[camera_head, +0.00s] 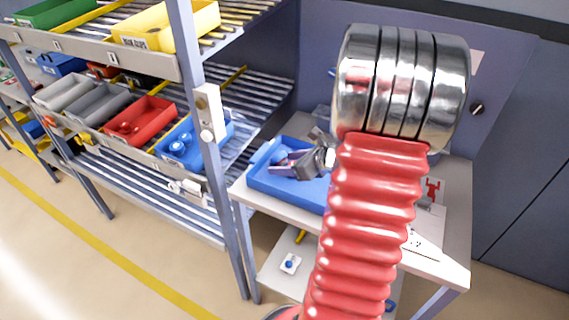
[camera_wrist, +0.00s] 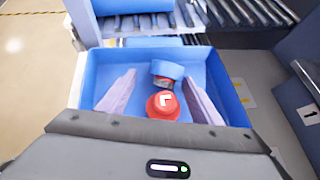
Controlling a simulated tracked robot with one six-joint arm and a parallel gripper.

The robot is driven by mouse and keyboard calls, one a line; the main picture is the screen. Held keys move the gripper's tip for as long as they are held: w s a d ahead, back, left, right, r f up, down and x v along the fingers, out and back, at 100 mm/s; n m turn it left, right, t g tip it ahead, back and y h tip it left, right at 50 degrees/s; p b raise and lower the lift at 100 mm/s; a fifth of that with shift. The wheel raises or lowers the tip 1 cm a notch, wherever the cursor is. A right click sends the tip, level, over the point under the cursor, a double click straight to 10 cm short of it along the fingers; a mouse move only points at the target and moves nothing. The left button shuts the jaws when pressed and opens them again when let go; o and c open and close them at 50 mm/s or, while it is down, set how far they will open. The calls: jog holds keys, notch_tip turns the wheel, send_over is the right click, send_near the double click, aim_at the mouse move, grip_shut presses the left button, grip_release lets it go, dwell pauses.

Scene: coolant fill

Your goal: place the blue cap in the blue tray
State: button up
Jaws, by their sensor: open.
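The blue tray (camera_head: 262,183) stands on the workbench in the head view, and it fills the middle of the wrist view (camera_wrist: 92,85). My gripper (camera_head: 285,164) is over the tray, pointing down into it. In the wrist view its two pale fingers (camera_wrist: 159,77) are apart. Between them, in the tray area, are a blue cap-like piece (camera_wrist: 168,69) and a round red piece (camera_wrist: 163,106) with a white mark. The blue piece looks tilted, with something small and reddish just below it. I cannot tell whether either finger touches them.
The rack left of the bench holds a blue bin (camera_head: 190,150) with blue round parts, a red bin (camera_head: 140,120) and grey bins (camera_head: 98,103). A rack post (camera_head: 207,110) stands close to the bench's left side. My arm hides much of the bench.

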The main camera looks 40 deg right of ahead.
jog(key=shift+r, duration=0.1)
jog(key=v, duration=1.2)
dwell(0.5)
